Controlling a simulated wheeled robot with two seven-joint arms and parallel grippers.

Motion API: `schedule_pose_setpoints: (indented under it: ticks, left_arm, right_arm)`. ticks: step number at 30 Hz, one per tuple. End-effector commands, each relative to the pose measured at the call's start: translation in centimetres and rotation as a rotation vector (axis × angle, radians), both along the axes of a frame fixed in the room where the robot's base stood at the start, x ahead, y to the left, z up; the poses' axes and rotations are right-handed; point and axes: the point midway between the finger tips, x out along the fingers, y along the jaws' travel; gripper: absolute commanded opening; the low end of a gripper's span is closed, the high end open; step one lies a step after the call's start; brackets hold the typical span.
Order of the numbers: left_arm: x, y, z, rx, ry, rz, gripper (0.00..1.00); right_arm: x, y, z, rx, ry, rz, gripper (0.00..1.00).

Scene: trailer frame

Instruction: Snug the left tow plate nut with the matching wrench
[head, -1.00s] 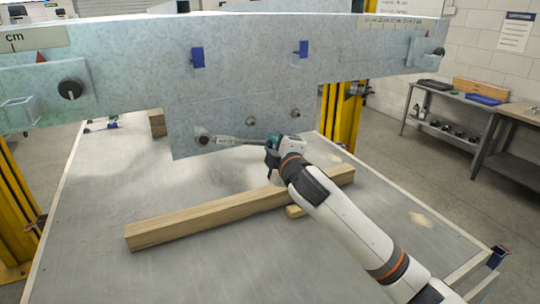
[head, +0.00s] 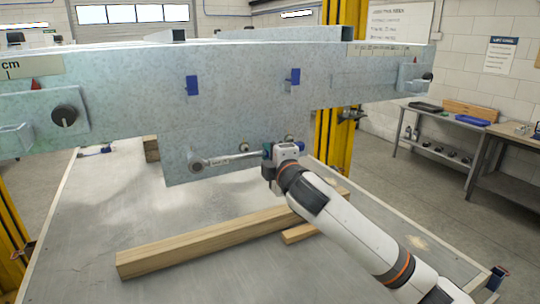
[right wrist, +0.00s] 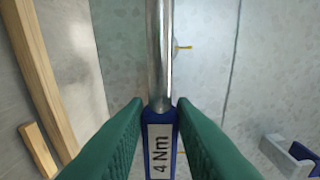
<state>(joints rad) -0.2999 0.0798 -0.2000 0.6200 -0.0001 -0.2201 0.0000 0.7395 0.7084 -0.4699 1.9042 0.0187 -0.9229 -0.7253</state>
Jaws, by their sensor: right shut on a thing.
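My right gripper (head: 268,160) is shut on the blue handle of a wrench with a steel shaft (head: 232,157). In the right wrist view its green fingers (right wrist: 160,106) clamp the handle (right wrist: 160,150), whose label reads "4 Nm". The wrench's far end is at the left nut (head: 197,163), low on the grey tow plate (head: 220,122); the nut is largely covered, so I cannot tell how fully it is seated. The wrench slopes slightly up to the right. Another fastener (head: 244,147) shows behind the shaft. My left gripper is out of view.
Wooden beams (head: 200,247) lie on the grey table (head: 90,215) below my right arm. Blue clips (head: 192,85) and a black knob (head: 65,115) sit on the grey frame. Yellow posts (head: 343,140) stand behind. The table's left front is clear.

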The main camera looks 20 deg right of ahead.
Motion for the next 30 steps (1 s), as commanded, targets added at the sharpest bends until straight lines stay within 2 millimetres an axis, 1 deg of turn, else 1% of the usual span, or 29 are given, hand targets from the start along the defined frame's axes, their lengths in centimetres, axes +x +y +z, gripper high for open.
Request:
schedule_pose_setpoints:
  ticks: [3,7,20,30]
  left_arm:
    - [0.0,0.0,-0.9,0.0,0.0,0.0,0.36]
    - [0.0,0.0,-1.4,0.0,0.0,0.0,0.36]
    - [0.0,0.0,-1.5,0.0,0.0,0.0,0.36]
    - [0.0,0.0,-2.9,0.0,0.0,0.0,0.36]
  right_arm:
    - [0.0,0.2,-1.0,0.055,-0.004,0.004,0.0]
    - [0.0,0.3,-1.9,0.114,-0.002,0.004,0.0]
    - [0.0,0.4,-2.6,0.144,0.008,0.006,0.0]
    - [0.0,1.0,-5.1,0.276,0.017,0.007,0.0]
